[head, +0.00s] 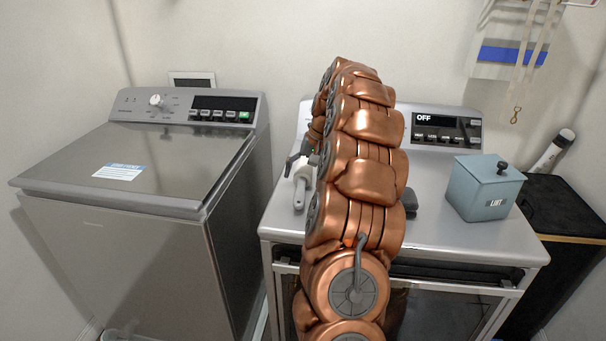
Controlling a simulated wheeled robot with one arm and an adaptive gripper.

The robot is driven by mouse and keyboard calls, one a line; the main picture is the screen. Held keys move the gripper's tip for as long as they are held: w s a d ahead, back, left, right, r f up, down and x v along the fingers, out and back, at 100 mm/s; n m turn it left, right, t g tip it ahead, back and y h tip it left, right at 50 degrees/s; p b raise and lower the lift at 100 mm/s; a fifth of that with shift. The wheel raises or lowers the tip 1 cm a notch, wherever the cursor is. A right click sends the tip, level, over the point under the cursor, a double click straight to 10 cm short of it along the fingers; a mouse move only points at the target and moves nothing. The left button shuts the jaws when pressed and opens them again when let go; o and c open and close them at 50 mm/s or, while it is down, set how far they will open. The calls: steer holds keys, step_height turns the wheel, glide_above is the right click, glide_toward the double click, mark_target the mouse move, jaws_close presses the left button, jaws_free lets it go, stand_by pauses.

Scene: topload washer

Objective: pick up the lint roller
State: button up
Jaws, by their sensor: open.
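What looks like the lint roller (302,192), a small white piece with a grey handle-like end, lies on the left part of the dryer's top (440,235). My gripper (301,165) is at its far end, left of my copper-coloured arm. The dark fingers are spread apart, with the white piece between or just below them. I cannot tell whether they touch it. My arm covers the middle of the dryer and part of its control panel.
A blue-grey lint box (483,190) with a knobbed lid stands on the dryer's right side. A dark grey object (410,203) is partly behind my arm. A topload washer (140,160) stands left. A white cylinder (551,152) leans by a black bin (565,205) at right.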

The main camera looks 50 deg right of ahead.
mark_target(304, 173)
steer(key=shift+f, duration=0.25)
steer(key=c, duration=1.3)
steer(key=shift+r, duration=0.15)
steer(key=shift+c, duration=0.2)
steer(key=shift+w+r, duration=0.1)
steer(key=shift+r, duration=0.6)
steer(key=shift+r+b, duration=0.6)
steer(key=shift+r, duration=3.6)
